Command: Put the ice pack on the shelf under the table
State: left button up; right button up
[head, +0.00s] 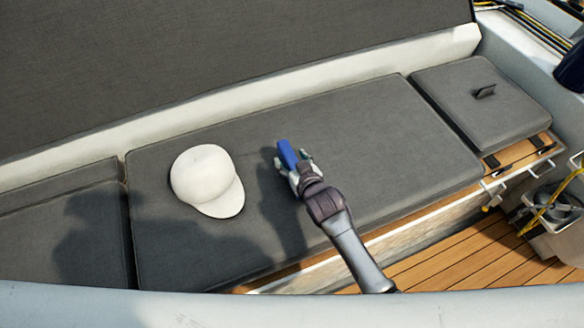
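The blue ice pack (287,153) is over the grey seat cushion, right of the white cap. My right gripper (294,163) comes in from the lower right, with its fingers on either side of the pack's near end. It looks shut on the pack, which sticks out past the fingertips, tilted up to the left. The fingers hide part of the pack. My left gripper is out of view. I cannot make out the table or the shelf under it.
A white cap (207,181) lies on the long grey cushion (385,130). A smaller cushion (480,100) with a black strap is at the right. A pale smooth edge (200,305) crosses the bottom. Wooden slatted floor (460,262) shows at lower right.

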grip_shut()
jog(key=shift+r, duration=0.1)
